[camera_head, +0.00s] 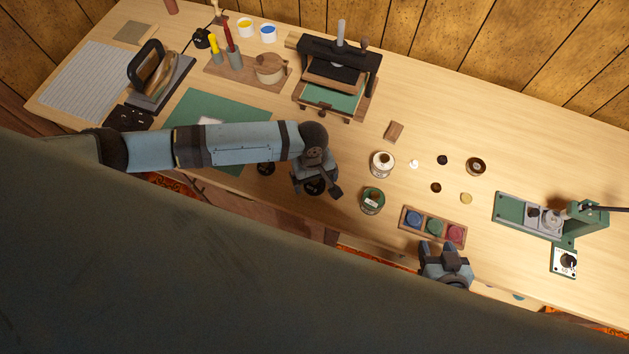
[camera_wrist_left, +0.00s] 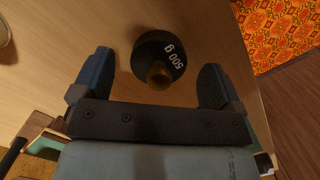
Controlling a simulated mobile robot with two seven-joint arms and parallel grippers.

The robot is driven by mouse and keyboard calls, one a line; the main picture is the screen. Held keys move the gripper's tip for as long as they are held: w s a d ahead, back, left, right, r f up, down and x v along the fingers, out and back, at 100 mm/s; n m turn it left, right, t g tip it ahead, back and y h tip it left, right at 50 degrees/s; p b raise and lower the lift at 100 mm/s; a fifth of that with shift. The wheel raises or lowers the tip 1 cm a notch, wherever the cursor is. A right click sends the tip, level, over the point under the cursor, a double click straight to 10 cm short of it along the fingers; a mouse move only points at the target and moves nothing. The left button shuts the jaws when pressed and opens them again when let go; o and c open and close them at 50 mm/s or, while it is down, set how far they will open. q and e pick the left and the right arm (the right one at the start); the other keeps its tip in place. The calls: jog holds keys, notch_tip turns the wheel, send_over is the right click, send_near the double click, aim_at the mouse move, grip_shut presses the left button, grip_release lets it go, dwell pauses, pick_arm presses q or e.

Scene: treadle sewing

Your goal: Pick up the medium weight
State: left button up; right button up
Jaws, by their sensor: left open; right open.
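A round black weight marked "500 g" (camera_wrist_left: 172,50) with a brass-coloured knob stands on the wooden table in the left wrist view. It lies between and slightly beyond the two fingers of my left gripper (camera_wrist_left: 155,78), with a gap on both sides. In the head view my left gripper (camera_head: 317,190) is open and points down over a dark round weight (camera_head: 313,187), which it partly hides. Another dark round weight (camera_head: 265,168) shows just below my left forearm. My right gripper (camera_head: 445,254) is open and empty at the table's front edge.
A green tin (camera_head: 372,201), a white tin (camera_head: 382,163) and a wooden tray (camera_head: 433,226) with coloured pots stand right of my left gripper. A black-and-wood press (camera_head: 337,75) stands behind it. The table's front edge is close.

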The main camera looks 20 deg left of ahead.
pick_arm(q)
jog(key=shift+f, duration=0.8)
jog(key=c, duration=1.2)
jog(key=shift+c, duration=0.5)
jog(key=shift+r, duration=0.15)
